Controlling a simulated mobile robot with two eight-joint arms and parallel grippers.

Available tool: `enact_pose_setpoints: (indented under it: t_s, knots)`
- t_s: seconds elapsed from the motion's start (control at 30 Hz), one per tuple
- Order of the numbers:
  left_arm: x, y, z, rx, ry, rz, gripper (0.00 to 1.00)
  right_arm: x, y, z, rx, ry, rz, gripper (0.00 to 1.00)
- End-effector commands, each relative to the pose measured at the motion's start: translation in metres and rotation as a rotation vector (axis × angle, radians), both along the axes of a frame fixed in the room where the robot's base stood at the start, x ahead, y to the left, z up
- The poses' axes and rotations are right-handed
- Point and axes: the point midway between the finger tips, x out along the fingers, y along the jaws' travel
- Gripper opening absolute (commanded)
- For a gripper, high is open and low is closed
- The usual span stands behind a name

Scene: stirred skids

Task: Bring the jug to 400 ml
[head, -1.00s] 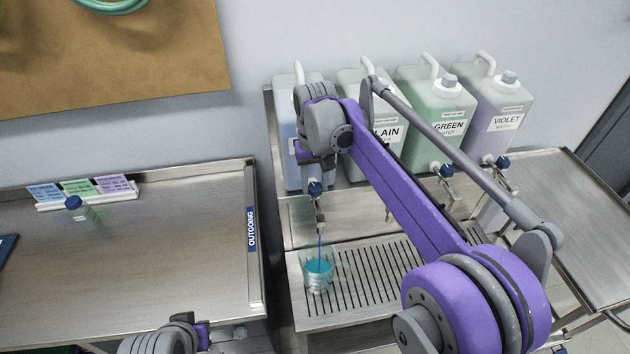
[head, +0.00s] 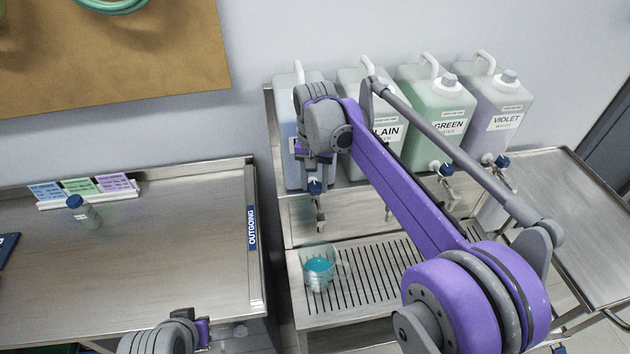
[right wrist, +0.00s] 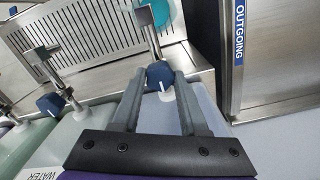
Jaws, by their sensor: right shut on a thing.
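The clear jug (head: 331,256) stands upright on the slotted drip grate, below the leftmost tap, with blue liquid in its lower part. Its scale marks are too small to read. It also shows, cut off, at the top of the right wrist view (right wrist: 165,14). My right gripper (head: 316,182) is shut on the blue tap knob (right wrist: 159,76) of the leftmost container (head: 286,120), one finger on each side. The container's label is hidden behind my arm. No stream falls from the spout (head: 320,222). Of my left arm only a wrist part shows at the bottom edge.
Plain, green (head: 440,98) and violet (head: 500,95) water containers with taps stand to the right. The left table (head: 150,260), marked OUTGOING, holds a small blue-capped bottle (head: 85,212) and coloured cards (head: 80,189). The grate (head: 380,270) right of the jug is clear.

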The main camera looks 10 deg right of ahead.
Motion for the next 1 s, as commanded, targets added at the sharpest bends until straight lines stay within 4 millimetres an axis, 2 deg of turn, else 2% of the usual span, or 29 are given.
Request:
enact_pose_setpoints:
  t_s: [0.17, 0.2, 0.33, 0.37, 0.63, 0.73, 0.87, 1.0]
  knots:
    - [0.000, 0.000, 0.000, 0.000, 0.000, 0.000, 0.00, 0.000, 0.000, 0.000, 0.000, 0.000, -0.001, 0.00]
    - [0.000, 0.000, 0.000, 0.000, 0.000, 0.000, 0.00, 0.000, 0.000, 0.000, 0.000, 0.000, -0.001, 0.47]
    - [0.000, 0.000, 0.000, 0.000, 0.000, 0.000, 0.00, 0.000, 0.000, 0.000, 0.000, 0.000, 0.000, 0.70]
    - [0.000, 0.000, 0.000, 0.000, 0.000, 0.000, 0.00, 0.000, 0.000, 0.000, 0.000, 0.000, 0.000, 0.73]
    - [0.000, 0.000, 0.000, 0.000, 0.000, 0.000, 0.00, 0.000, 0.000, 0.001, 0.000, 0.000, 0.001, 0.73]
    - [0.000, 0.000, 0.001, 0.000, -0.001, 0.000, 0.00, 0.000, 0.000, 0.007, 0.000, 0.000, 0.001, 0.73]
    - [0.001, 0.000, 0.003, 0.000, -0.003, 0.000, 0.00, 0.000, 0.000, 0.026, 0.000, 0.000, 0.001, 0.73]
    - [0.003, 0.000, 0.007, 0.000, -0.006, 0.000, 0.00, 0.000, 0.000, 0.057, 0.000, -0.001, 0.001, 0.73]
